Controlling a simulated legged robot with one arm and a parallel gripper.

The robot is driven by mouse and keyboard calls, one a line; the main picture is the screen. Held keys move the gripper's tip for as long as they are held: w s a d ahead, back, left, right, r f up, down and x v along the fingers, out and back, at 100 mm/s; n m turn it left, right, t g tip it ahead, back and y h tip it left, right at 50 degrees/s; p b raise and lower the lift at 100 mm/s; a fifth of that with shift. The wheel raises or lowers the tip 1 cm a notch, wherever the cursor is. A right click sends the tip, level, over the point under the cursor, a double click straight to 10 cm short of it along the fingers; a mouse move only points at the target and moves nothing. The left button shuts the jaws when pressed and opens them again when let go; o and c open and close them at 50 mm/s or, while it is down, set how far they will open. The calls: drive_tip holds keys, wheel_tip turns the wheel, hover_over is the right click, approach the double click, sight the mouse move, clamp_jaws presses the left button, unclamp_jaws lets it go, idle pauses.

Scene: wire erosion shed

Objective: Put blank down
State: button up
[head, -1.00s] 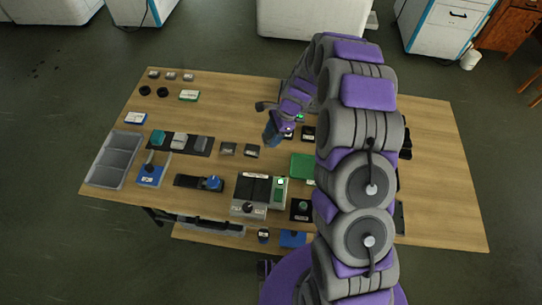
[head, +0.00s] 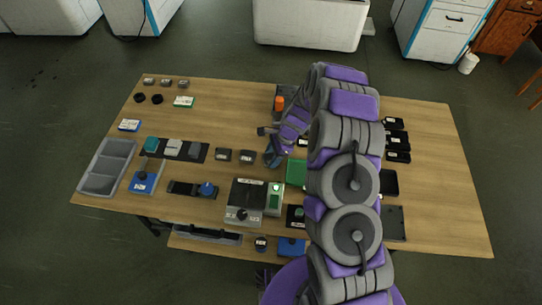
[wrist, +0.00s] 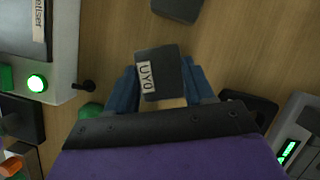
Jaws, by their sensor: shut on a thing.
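My gripper (wrist: 162,92) is shut on a dark grey block, the blank (wrist: 166,72), which has a white label on its face. It sits between the blue fingers in the wrist view. One dark block (wrist: 177,8) shows at the top of the wrist view, apart from the held blank. I cannot tell whether the held blank touches the wood.
A green pad (head: 296,172) lies right of my gripper. A grey device (head: 246,194) with a green-lit button stands nearer. A strip with several blocks (head: 173,147) is at left, beside a grey divided tray (head: 88,184). Bare wood lies behind the two dark blocks.

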drive_tip(key=shift+d, duration=0.35)
drive_tip(key=o, duration=1.1)
drive_tip(key=shift+a, duration=0.1)
drive_tip(key=shift+c, duration=0.2)
drive_tip(key=o, duration=0.4)
drive_tip(key=shift+a, duration=0.75)
drive_tip(key=shift+c, duration=0.2)
drive_tip(key=shift+d, duration=0.6)
drive_tip(key=p+v, duration=0.3)
drive_tip(key=v, duration=0.9)
drive_tip(key=shift+a+r, duration=0.2)
drive_tip(key=shift+a, duration=0.15)
